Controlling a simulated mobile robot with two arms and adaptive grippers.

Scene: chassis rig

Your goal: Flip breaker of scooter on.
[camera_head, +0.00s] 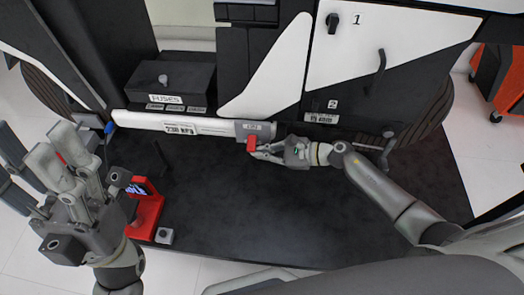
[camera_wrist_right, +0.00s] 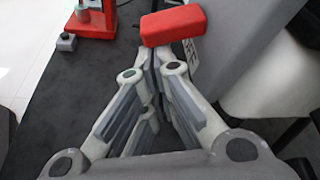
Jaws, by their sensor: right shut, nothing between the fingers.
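The breaker's red switch handle (camera_head: 252,143) sits at the right end of the white and grey bar in the head view. It also shows in the right wrist view (camera_wrist_right: 172,25), just beyond my fingertips. My right gripper (camera_head: 256,152) is shut and empty, with its tips right at the red handle; I cannot tell whether they touch it. In the wrist view the fingers (camera_wrist_right: 152,65) meet just below the handle. My left gripper (camera_head: 62,160) is raised at the left, fingers spread open, holding nothing visible.
A black box labelled FUSES (camera_head: 170,82) stands behind the bar (camera_head: 190,124). White panels marked 1 and 2 (camera_head: 355,50) with dark handles rise at the back. A red stand with a small screen (camera_head: 146,210) is near my left gripper. The dark mat's middle (camera_head: 260,205) is clear.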

